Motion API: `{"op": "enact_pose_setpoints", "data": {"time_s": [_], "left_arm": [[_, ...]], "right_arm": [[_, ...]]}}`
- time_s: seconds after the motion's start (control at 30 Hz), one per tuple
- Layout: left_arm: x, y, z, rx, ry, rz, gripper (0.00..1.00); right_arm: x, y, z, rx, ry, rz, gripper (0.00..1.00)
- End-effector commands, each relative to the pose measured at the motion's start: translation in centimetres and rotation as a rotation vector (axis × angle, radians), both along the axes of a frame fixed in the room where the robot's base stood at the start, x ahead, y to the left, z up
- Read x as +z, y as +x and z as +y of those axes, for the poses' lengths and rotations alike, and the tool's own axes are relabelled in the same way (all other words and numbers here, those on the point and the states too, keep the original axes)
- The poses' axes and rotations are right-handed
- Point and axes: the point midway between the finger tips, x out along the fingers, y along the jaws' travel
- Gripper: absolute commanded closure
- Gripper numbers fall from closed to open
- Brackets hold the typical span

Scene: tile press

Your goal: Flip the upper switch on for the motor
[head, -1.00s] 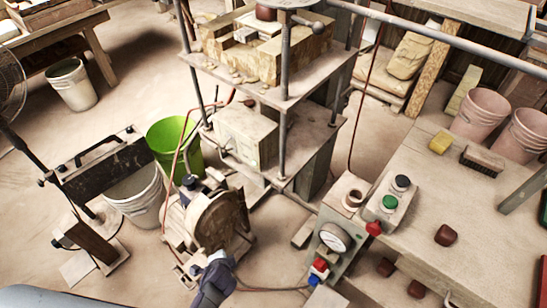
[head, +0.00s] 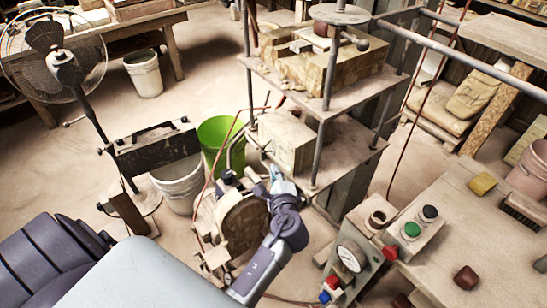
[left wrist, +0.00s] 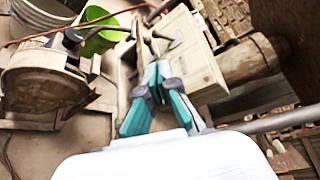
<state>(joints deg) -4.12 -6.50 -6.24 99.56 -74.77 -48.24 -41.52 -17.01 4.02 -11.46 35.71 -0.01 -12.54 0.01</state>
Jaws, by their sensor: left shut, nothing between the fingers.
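The dusty round motor-like drum (head: 243,222) stands on the floor below the press; it also shows at the left of the left wrist view (left wrist: 45,85). A pale box (head: 290,143) sits on the press's lower shelf above it, and fills the upper middle of the left wrist view (left wrist: 195,62). Small levers (left wrist: 165,38) stick out at its near face; which is the upper switch, and its position, I cannot tell. My left gripper (head: 268,176) is shut and empty, just in front of that face. Its teal fingers (left wrist: 153,72) point at the levers; contact is unclear.
A green bucket (head: 216,140), a white bucket (head: 180,182) and a standing fan (head: 62,60) are to the left. A bench (head: 450,235) with a button box (head: 415,230) and a gauge panel (head: 350,258) is at right. Press posts flank the box.

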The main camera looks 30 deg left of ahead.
Motion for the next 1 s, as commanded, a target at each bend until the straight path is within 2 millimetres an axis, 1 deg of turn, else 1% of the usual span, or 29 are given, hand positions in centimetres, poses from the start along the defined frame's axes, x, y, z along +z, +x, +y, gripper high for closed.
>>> {"op": "enact_pose_setpoints", "data": {"time_s": [0.17,0.4,0.6,0.77,1.0], "left_arm": [[-0.2,1.7,1.5,0.001,0.003,-0.001,1.0],[-1.2,5.1,4.2,-0.001,0.001,0.0,1.0],[-1.9,6.9,5.7,-0.001,0.0,-0.001,1.0],[-2.1,7.3,6.1,0.0,-0.002,0.0,1.0],[-2.1,7.4,6.1,-0.001,-0.001,0.0,1.0]], "right_arm": [[0.4,-0.1,-0.5,0.002,-0.006,0.002,0.12],[0.9,-0.3,-1.0,0.004,-0.012,0.005,0.12],[1.0,-0.4,-1.0,0.004,-0.012,0.007,0.12],[1.0,-0.5,-1.0,0.004,-0.013,0.009,0.12],[1.0,-0.5,-1.0,0.004,-0.013,0.009,0.12]]}}
